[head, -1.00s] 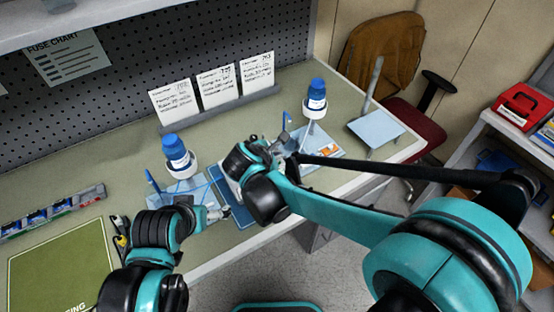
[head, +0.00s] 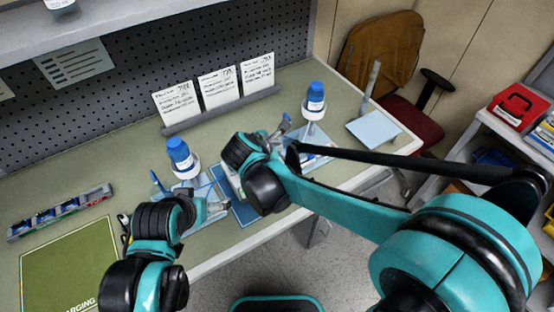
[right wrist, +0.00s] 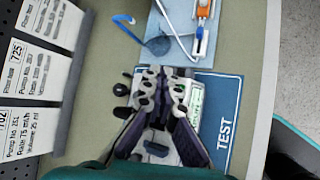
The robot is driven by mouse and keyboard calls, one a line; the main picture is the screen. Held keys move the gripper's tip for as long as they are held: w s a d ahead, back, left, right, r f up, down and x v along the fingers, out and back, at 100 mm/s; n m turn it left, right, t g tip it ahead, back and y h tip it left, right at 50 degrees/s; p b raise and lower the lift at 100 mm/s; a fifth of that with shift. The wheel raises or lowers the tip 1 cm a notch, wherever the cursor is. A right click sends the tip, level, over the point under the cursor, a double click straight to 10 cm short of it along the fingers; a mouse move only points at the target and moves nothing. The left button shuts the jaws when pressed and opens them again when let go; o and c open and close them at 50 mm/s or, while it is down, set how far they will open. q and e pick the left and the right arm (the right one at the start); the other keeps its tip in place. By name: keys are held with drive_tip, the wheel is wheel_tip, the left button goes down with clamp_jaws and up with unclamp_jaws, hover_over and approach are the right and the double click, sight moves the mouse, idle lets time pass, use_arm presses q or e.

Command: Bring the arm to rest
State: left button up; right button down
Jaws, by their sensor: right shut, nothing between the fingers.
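In the head view the mat (head: 246,212) is mostly behind my right arm. My left gripper (head: 217,207) is low over the bench near the left blue-capped bottle's stand. Its fingers are too small to read.
Two blue-capped bottles, left (head: 181,155) and right (head: 314,98), stand on the bench. Three written cards (head: 218,86) lean at the back. A green mat (head: 70,265) and a strip holding several items (head: 60,212) lie left. A light-blue pad (head: 374,129) lies right.

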idle(0.6)
drive_tip(key=s+d+f+m+g+y+b, duration=0.1)
drive_tip(key=s+d+m+y+b, duration=0.1)
drive_tip(key=s+d+m, duration=1.4)
drive_tip(key=shift+s+d+f+m+y, duration=0.25)
drive_tip(key=shift+s+m+y, duration=0.85)
drive_tip(key=shift+m, duration=2)
drive_tip(key=shift+s, duration=0.2)
